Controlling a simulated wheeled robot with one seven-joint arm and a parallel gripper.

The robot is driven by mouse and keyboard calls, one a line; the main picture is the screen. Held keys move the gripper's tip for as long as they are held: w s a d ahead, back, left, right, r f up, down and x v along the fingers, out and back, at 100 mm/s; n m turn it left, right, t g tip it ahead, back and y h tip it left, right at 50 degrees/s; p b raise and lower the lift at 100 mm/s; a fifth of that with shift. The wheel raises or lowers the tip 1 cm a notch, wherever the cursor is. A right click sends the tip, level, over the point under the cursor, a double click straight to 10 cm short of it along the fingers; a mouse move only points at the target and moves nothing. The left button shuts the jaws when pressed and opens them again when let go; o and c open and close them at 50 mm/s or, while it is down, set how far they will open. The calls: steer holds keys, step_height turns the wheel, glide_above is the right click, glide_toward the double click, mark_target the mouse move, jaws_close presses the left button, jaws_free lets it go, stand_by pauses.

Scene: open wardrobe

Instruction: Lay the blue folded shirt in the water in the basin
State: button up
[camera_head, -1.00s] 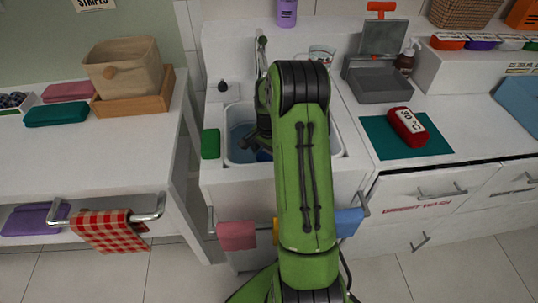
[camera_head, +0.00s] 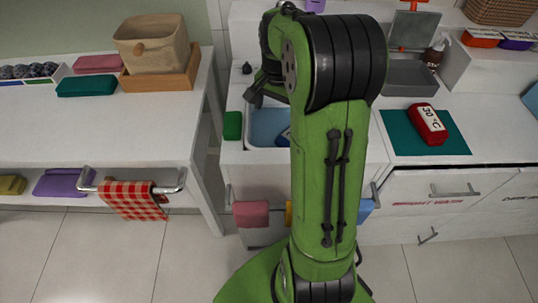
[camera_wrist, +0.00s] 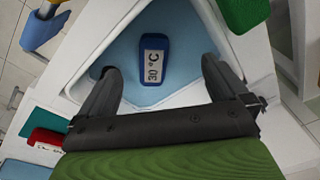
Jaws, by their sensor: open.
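The blue folded shirt (camera_wrist: 154,60), dark blue with a white "30 °C" label, lies in the light blue water of the basin (camera_wrist: 88,52). In the head view a small part of the shirt (camera_head: 285,135) shows beside my arm, inside the basin (camera_head: 250,112). My gripper (camera_wrist: 159,68) is open above the basin, its two dark fingers on either side of the shirt in the wrist view and apart from it. In the head view my gripper (camera_head: 256,98) is partly hidden behind my green arm, which covers much of the basin.
A red bundle (camera_head: 428,124) labelled "30 °C" lies on a teal mat (camera_head: 400,146) to the right. A green block (camera_head: 233,125) sits at the basin's left edge. Pink (camera_head: 251,214) and blue (camera_head: 366,210) cloths hang at the basin's front. A beige basket (camera_head: 150,44) stands left.

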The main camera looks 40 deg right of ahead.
steer(key=s+a+r+n+t, duration=0.3)
steer(key=s+a+r+n, duration=0.5)
steer(key=a, duration=0.4)
steer(key=s+a+n+t, duration=0.1)
steer(key=s+a+n, duration=0.3)
steer(key=s, duration=0.7)
steer(key=shift+s+a+n+t+y, duration=0.2)
steer(key=shift+a+n+t+y, duration=0.15)
steer(key=shift+a, duration=0.6)
